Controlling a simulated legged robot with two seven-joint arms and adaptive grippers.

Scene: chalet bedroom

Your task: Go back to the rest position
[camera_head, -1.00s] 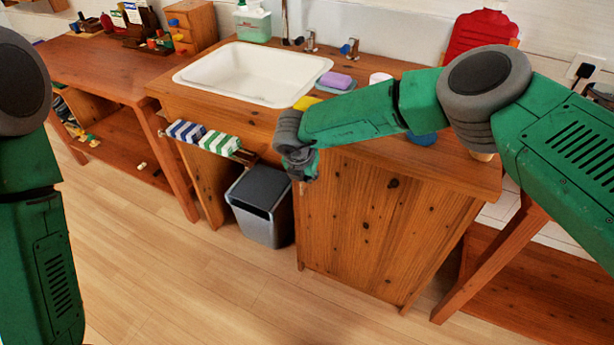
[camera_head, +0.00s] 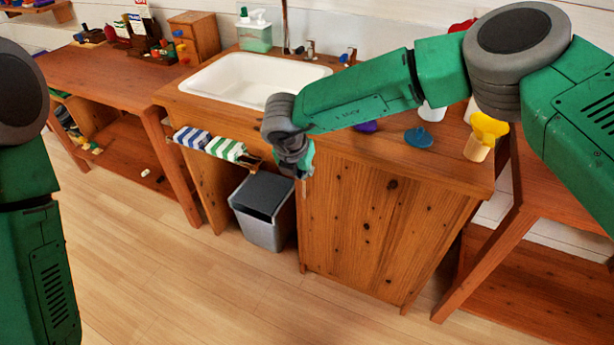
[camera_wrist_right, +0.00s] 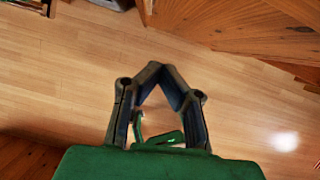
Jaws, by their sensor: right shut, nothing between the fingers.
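My right gripper (camera_head: 303,185) hangs at the end of my green right forearm, in front of the wooden sink cabinet (camera_head: 390,230). In the right wrist view its dark fingers (camera_wrist_right: 162,70) come together at their tips, with nothing between them and bare floor behind. My left arm stands at the left edge of the head view; its gripper is out of the picture.
A white sink (camera_head: 240,78) is set in the cabinet top. The wooden floor (camera_head: 170,270) in front is clear.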

